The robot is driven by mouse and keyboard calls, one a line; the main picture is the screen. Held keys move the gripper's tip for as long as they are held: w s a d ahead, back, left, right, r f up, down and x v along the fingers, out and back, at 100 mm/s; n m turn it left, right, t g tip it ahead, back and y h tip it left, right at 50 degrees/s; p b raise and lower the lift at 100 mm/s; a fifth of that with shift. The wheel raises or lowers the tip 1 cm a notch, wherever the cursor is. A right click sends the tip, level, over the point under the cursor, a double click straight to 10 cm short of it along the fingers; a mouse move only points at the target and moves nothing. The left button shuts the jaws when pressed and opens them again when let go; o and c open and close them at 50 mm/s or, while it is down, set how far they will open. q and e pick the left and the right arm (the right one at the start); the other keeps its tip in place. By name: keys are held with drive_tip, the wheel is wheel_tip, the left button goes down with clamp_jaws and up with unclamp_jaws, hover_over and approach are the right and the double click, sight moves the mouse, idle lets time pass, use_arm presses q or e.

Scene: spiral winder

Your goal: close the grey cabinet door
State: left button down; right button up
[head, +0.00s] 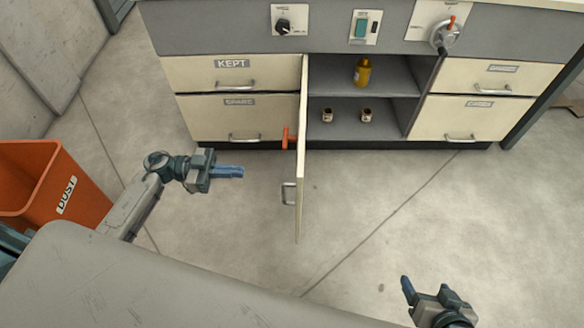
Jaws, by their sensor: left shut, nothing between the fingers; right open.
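The grey cabinet (388,119) is a shelved compartment in the middle of the counter front. Its door (300,190) stands wide open, seen almost edge-on and pointing toward me, with its hinge side at the left of the opening. A metal handle (288,194) is on the door's left face, and an orange piece (288,139) sticks out higher up. My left gripper (240,172) is shut and empty, left of the door and apart from it. My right gripper (420,288) is open and empty at the lower right, well away from the door.
A yellow bottle (362,72) stands on the upper shelf, and two small jars (366,116) stand lower down. Cream drawers flank the compartment, one marked KEPT (232,64). An orange DUST bin (48,185) is at the left. The floor right of the door is clear.

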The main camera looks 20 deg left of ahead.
use_arm(q)
drive_tip(key=x, duration=1.3)
drive_tip(key=shift+w+r, duration=0.1)
